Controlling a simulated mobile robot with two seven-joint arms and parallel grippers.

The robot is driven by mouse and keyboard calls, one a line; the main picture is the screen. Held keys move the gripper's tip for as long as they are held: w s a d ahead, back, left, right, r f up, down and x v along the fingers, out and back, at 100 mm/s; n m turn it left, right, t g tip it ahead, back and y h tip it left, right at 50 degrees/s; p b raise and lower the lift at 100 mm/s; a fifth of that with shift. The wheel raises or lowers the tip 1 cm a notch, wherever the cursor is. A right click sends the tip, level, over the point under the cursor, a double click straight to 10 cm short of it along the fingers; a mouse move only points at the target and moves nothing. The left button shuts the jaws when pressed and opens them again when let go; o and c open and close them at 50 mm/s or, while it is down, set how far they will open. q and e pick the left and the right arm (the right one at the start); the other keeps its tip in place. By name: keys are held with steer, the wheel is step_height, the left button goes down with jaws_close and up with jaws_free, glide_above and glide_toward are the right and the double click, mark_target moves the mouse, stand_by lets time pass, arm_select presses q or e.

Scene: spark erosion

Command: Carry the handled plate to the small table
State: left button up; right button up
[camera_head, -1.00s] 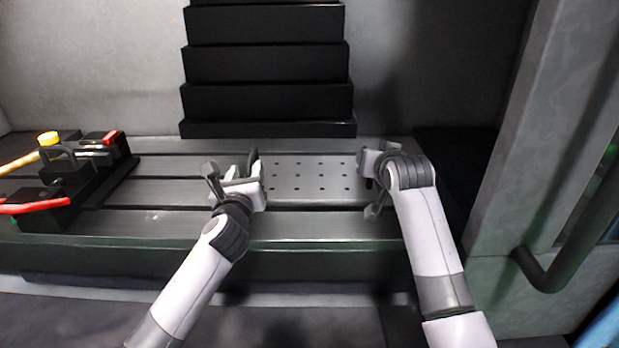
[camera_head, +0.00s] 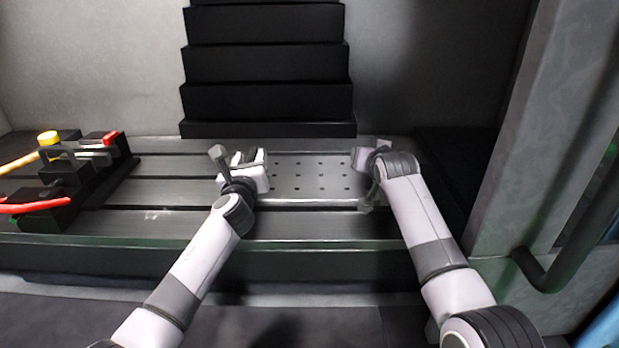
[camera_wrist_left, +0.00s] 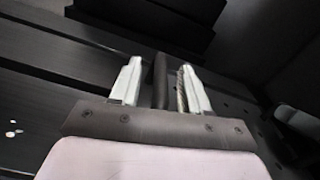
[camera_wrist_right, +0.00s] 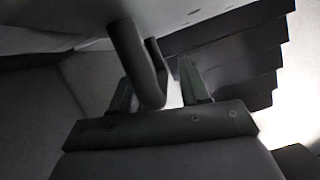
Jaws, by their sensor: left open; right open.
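The handled plate (camera_head: 310,178) is a flat grey metal plate with rows of small holes, lying on the slotted machine bed. Its left handle is a dark bar (camera_wrist_left: 160,80) that stands between the two open fingers of my left gripper (camera_head: 251,158). Its right handle is a dark bent bar (camera_wrist_right: 138,65) in the right wrist view, between the open fingers of my right gripper (camera_head: 366,158). Neither gripper is closed on its handle. The small table is not recognisable in these views.
A black fixture (camera_head: 85,175) with yellow and red hoses stands at the left of the bed (camera_head: 160,222). A black stepped cover (camera_head: 268,100) rises behind the plate. A grey column with a dark pipe handle (camera_head: 548,275) is at the right.

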arm_select(q)
steer(key=shift+c, duration=0.3)
arm_select(e)
steer(key=shift+c, duration=0.3)
arm_select(q)
jaws_close()
arm_select(e)
jaws_close()
arm_select(q)
steer(key=shift+d, duration=0.2)
arm_select(e)
steer(key=shift+a, duration=0.15)
